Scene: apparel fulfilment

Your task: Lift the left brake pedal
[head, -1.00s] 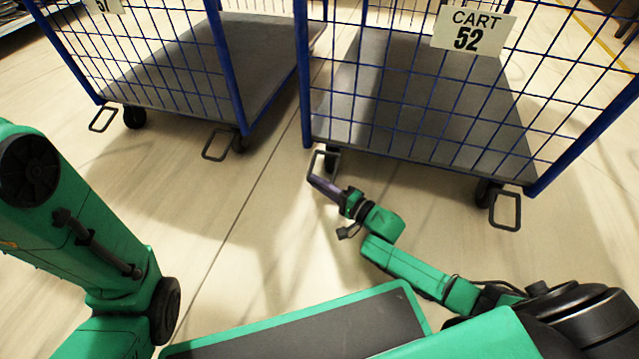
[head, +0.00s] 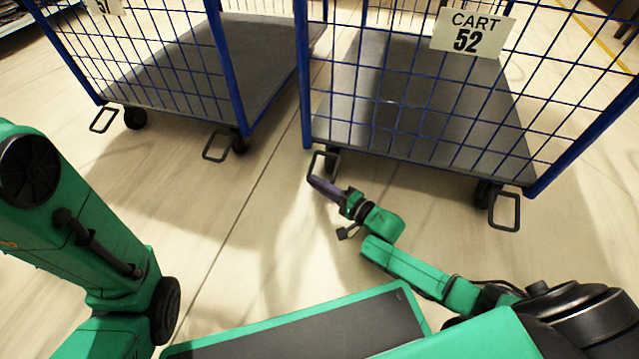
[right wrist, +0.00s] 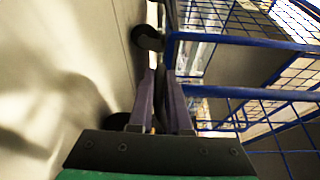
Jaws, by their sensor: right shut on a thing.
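The left brake pedal (head: 312,164) of cart 52 is a dark rectangular loop at the cart's front left corner, low above the floor. My right gripper (head: 314,182) is shut on the near end of this pedal loop in the head view. In the right wrist view, its two long purple-grey fingers (right wrist: 161,82) reach toward the cart, close together at the tips. The gripped part of the pedal is hard to make out there. My left arm shows at the left of the head view, but its gripper is out of the picture.
Cart 52's grey deck (head: 400,110) and blue wire cage stand ahead. Its right pedal (head: 504,229) hangs at the front right corner. A second cart (head: 180,60) with two pedals stands to the left, a gap apart. The floor (head: 240,230) before the carts is clear.

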